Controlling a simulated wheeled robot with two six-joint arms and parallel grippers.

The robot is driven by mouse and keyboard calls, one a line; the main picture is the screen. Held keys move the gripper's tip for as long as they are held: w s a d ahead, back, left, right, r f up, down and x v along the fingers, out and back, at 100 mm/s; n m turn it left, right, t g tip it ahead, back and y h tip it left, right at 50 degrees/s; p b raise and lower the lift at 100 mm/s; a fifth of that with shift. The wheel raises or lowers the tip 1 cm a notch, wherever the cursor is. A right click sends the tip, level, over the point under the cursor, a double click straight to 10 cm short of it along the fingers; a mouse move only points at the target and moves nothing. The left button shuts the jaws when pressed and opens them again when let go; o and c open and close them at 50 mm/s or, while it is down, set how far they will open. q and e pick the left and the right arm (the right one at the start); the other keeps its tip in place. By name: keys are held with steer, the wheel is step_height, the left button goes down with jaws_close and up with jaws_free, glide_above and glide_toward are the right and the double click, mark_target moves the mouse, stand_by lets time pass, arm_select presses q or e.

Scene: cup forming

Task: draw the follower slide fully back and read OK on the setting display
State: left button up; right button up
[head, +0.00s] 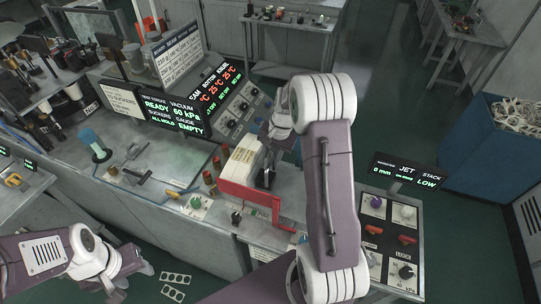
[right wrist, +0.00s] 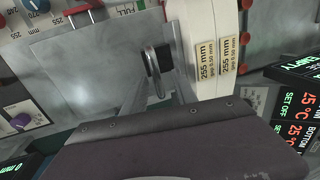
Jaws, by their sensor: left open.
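The small dark display (head: 408,175) at the right shows 0 mm, small text I cannot read surely, JET, and STACK LOW. I see no OK on it. A cream block (head: 240,163) stands beside a red bracket (head: 245,199) on the bench; in the right wrist view the cream block (right wrist: 216,60) carries labels reading 255 mm. A grey metal plate with a handle-like silver bar (right wrist: 156,70) is next to it. I cannot tell for sure which part is the follower slide. My right gripper (head: 268,160) is down at the block, its fingers mostly hidden. My left gripper (head: 122,283) is open and empty, lower left.
A control panel (head: 400,240) with knobs and red switches stands below the display. Large dark displays (head: 172,112) stand at the bench's back. A blue bin (head: 497,150) is at the right. Flat pieces with holes (head: 174,284) lie near my left gripper.

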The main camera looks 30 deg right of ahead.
steer(key=shift+f, duration=0.25)
steer(key=shift+s+r, duration=0.1)
steer(key=shift+s, duration=0.4)
steer(key=shift+c, duration=0.6)
steer(key=shift+a, duration=0.1)
jaws_close()
